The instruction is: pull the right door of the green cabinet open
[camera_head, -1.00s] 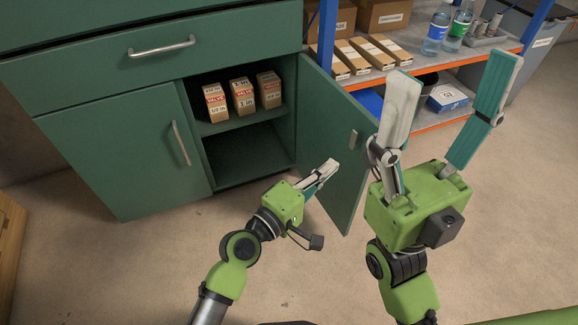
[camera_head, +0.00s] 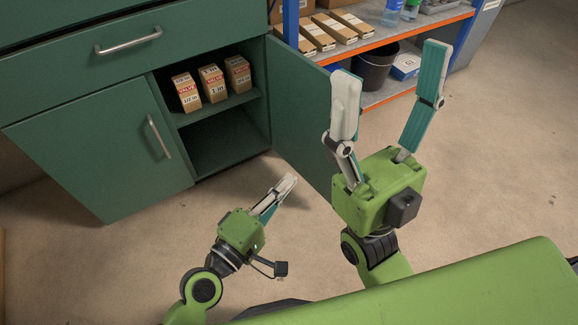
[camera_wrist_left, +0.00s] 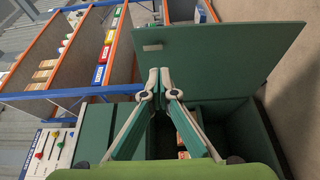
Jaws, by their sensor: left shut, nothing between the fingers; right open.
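The right door (camera_head: 300,112) of the green cabinet (camera_head: 90,60) stands wide open, swung out to the right of its opening; part of it is hidden behind my right gripper. It also shows in the left wrist view (camera_wrist_left: 225,62). My left gripper (camera_head: 290,180) is shut and empty, low in front of the open compartment and apart from the door. Its fingertips meet in the left wrist view (camera_wrist_left: 158,72). My right gripper (camera_head: 392,60) is open and empty, raised to the right of the door in the picture. The left door (camera_head: 105,150) is closed.
Several valve boxes (camera_head: 212,84) stand on the cabinet's inner shelf. A shelf unit (camera_head: 385,92) with cartons, bottles and a black bucket (camera_head: 376,68) stands behind the door. The floor (camera_head: 500,170) on the right is clear. A drawer above the doors is shut.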

